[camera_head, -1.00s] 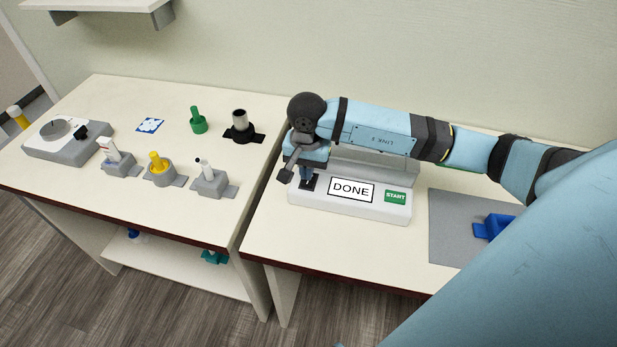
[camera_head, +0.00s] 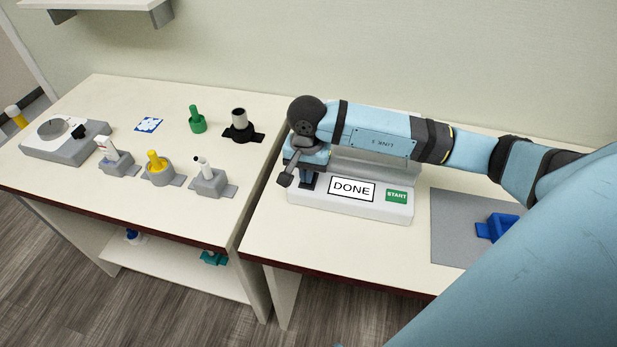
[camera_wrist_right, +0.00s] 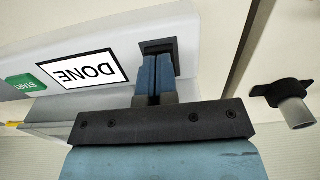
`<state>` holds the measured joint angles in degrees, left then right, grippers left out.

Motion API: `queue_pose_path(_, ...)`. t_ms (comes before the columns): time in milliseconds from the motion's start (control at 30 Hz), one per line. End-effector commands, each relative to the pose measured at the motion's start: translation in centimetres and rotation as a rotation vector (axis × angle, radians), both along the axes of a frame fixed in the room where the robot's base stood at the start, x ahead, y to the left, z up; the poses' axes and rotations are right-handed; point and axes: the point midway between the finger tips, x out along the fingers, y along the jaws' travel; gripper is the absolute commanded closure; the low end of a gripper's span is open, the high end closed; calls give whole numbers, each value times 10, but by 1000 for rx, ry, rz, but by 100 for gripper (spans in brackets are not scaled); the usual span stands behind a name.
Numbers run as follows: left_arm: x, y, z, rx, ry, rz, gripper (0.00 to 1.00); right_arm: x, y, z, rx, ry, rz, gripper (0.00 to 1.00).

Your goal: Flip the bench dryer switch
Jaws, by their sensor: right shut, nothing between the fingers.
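The bench dryer (camera_head: 340,207) is a long white unit on the right counter, with a screen reading DONE (camera_head: 351,189) and a green START button (camera_head: 396,196). It also shows upside down in the right wrist view (camera_wrist_right: 105,38). A dark square switch plate (camera_wrist_right: 160,46) sits on its top, at the end away from START. My right gripper (camera_head: 309,180) points down at that plate. Its blue fingers (camera_wrist_right: 155,62) are closed together and empty, with tips at or just over the plate. They hide the switch lever, so its position cannot be told. My left gripper is out of view.
A grey mat (camera_head: 455,228) with a blue holder (camera_head: 497,227) lies right of the dryer. The left table holds a black holder with a grey cylinder (camera_head: 240,121), a green peg (camera_head: 197,120), several small fixtures and a dial device (camera_head: 62,140). A gap separates the tables.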

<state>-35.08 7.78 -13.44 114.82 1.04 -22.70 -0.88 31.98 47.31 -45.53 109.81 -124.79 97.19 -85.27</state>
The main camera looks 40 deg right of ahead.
Motion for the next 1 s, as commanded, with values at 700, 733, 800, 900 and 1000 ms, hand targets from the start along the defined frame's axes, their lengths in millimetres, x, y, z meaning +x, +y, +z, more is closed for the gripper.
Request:
queue_pose_path(700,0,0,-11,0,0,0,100,0,0,-12,-1,1,0,100)
queue_pose_path(733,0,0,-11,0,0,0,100,0,0,-12,-1,1,0,100)
queue_pose_path(800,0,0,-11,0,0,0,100,0,0,-13,-1,1,-1,100)
queue_pose_path(900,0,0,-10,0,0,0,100,0,0,-12,-1,2,0,100)
queue_pose_path(1000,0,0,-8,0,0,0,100,0,0,-7,-1,2,-1,100)
